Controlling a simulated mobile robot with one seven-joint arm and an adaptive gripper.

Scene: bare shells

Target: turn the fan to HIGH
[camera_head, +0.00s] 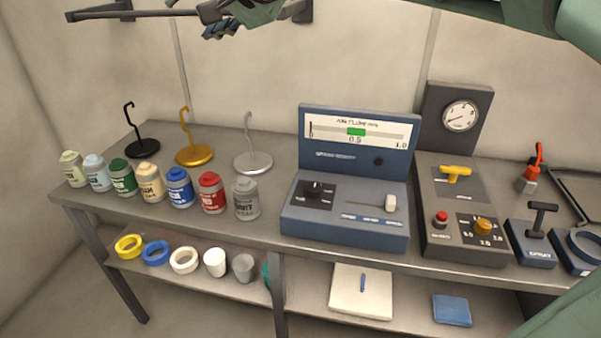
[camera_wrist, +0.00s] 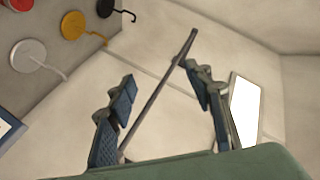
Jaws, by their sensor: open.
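The blue console (camera_head: 345,218) stands on the bench. Its upright panel (camera_head: 358,135) has a scale with a green marker, and its heading is too small to read surely. The console has a black rotary knob (camera_head: 314,191) at left and a pale slider handle (camera_head: 391,203) at the right of its slot. Their labels are not legible, so I cannot tell which control is the fan's. My gripper (camera_head: 228,28) is high above the bench near the wall, up and left of the console. In the wrist view my gripper (camera_wrist: 160,82) is open and empty, with a dark bar behind it.
A dark wall bar (camera_head: 150,14) runs close to my gripper. Several jars (camera_head: 180,188) and three hooked stands (camera_head: 194,155) fill the bench's left side. A grey control box (camera_head: 465,212) with a yellow handle and knob stands right of the console. Rings and cups lie below.

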